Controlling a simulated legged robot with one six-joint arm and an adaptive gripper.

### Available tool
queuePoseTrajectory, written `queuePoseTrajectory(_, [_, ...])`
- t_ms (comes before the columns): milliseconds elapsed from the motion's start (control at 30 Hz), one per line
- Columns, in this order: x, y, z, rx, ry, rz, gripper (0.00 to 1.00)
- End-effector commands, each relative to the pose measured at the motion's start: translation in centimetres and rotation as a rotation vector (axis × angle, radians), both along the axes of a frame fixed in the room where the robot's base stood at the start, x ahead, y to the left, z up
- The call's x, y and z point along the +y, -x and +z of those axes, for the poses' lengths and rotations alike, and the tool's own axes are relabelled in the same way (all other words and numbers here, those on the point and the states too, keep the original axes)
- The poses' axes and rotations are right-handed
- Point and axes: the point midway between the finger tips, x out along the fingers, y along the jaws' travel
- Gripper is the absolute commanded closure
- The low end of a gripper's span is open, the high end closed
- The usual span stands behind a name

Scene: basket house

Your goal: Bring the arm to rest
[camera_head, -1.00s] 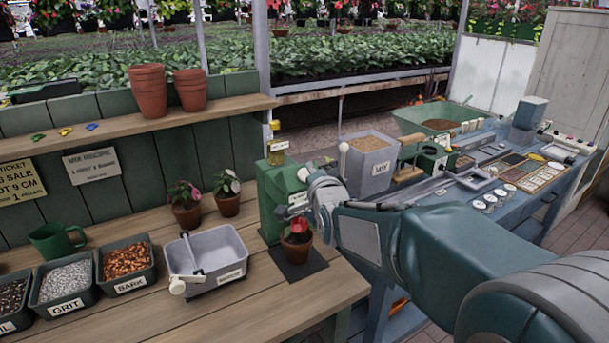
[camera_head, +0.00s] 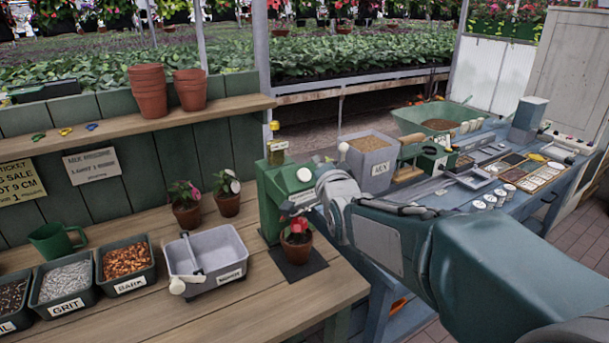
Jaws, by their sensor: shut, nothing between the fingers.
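My arm reaches in from the lower right toward the middle of the picture. My gripper (camera_head: 302,204) is at its far end, small, dark and partly hidden by the wrist. It is shut and holds nothing. It is beside the green box-like device (camera_head: 268,190) on the bench and appears above and near a small terracotta pot with a red flower (camera_head: 297,240). I cannot tell the exact gap between them. The pot stands upright on a dark square mat (camera_head: 310,268).
The wooden bench (camera_head: 200,320) holds a grey tub (camera_head: 232,252), dark trays of grit (camera_head: 66,284) and bark (camera_head: 126,267), and two potted plants. A blue bench (camera_head: 530,205) with a grey bin (camera_head: 370,165) stands behind my arm. The bench's front is clear.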

Motion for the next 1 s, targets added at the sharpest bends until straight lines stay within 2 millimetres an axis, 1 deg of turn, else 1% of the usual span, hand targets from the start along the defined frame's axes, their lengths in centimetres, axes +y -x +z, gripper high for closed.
queuePoseTrajectory(67, [-0.1, 0.1, 0.0, 0.001, 0.003, -0.001, 1.0])
queuePoseTrajectory(167, [-1.1, 0.9, 0.0, 0.025, 0.052, -0.013, 1.0])
queuePoseTrajectory(267, [-3.4, 3.2, -0.4, 0.092, 0.176, -0.034, 1.0])
queuePoseTrajectory(367, [-6.3, 6.6, -1.5, 0.192, 0.344, -0.042, 1.0])
queuePoseTrajectory(400, [-7.3, 8.1, -2.0, 0.233, 0.408, -0.038, 1.0])
queuePoseTrajectory(467, [-8.8, 10.5, -3.0, 0.299, 0.502, -0.026, 1.0])
queuePoseTrajectory(500, [-9.8, 12.1, -3.6, 0.341, 0.563, -0.014, 1.0])
queuePoseTrajectory(567, [-11.1, 14.8, -4.6, 0.406, 0.651, 0.012, 1.0])
queuePoseTrajectory(600, [-11.9, 16.6, -5.3, 0.449, 0.709, 0.033, 1.0])
queuePoseTrajectory(667, [-13.0, 19.5, -6.4, 0.514, 0.79, 0.073, 1.0])
queuePoseTrajectory(700, [-13.7, 21.4, -7.2, 0.557, 0.84, 0.103, 1.0])
queuePoseTrajectory(767, [-14.6, 24.3, -8.3, 0.619, 0.908, 0.155, 1.0])
queuePoseTrajectory(800, [-15.1, 26.0, -9.0, 0.655, 0.949, 0.19, 1.0])
queuePoseTrajectory(900, [-15.8, 29.6, -10.5, 0.727, 1.021, 0.27, 1.0])
queuePoseTrajectory(1000, [-16.1, 31.7, -11.3, 0.767, 1.061, 0.325, 1.0])
